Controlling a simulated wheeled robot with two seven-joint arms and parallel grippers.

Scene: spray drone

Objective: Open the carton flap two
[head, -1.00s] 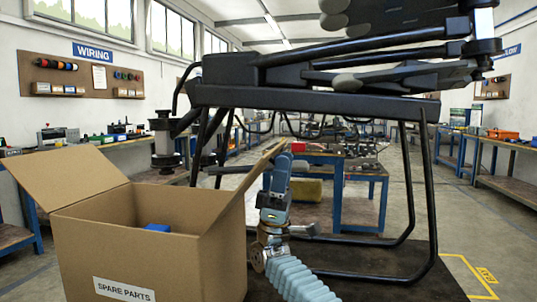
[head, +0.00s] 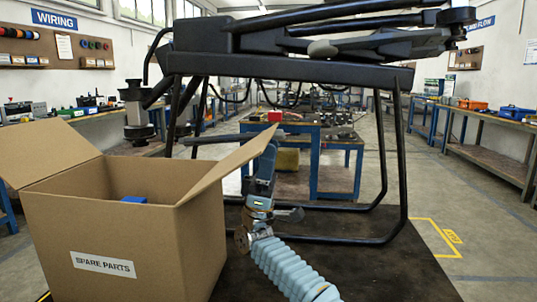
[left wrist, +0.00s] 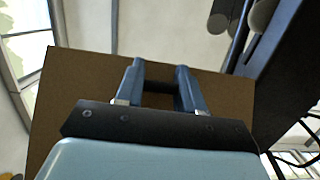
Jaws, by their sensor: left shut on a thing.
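The open brown carton (head: 120,245) stands at the left of the head view with a "SPARE PARTS" label on its front. Its left flap (head: 45,150) is folded outward. Its right flap (head: 232,160) slants up and outward to the right. My left gripper (head: 270,150) is at the outer end of this right flap, shut on it. In the left wrist view the two blue fingers (left wrist: 160,82) lie against the brown flap (left wrist: 75,80), which fills the middle. The exact contact at the tips is partly hidden. My right gripper is in neither view.
A blue object (head: 134,199) shows inside the carton. A large black drone (head: 300,65) stands on tube legs (head: 388,180) behind and right of the carton, close to my left gripper. The dark tabletop (head: 400,270) is clear at the front right.

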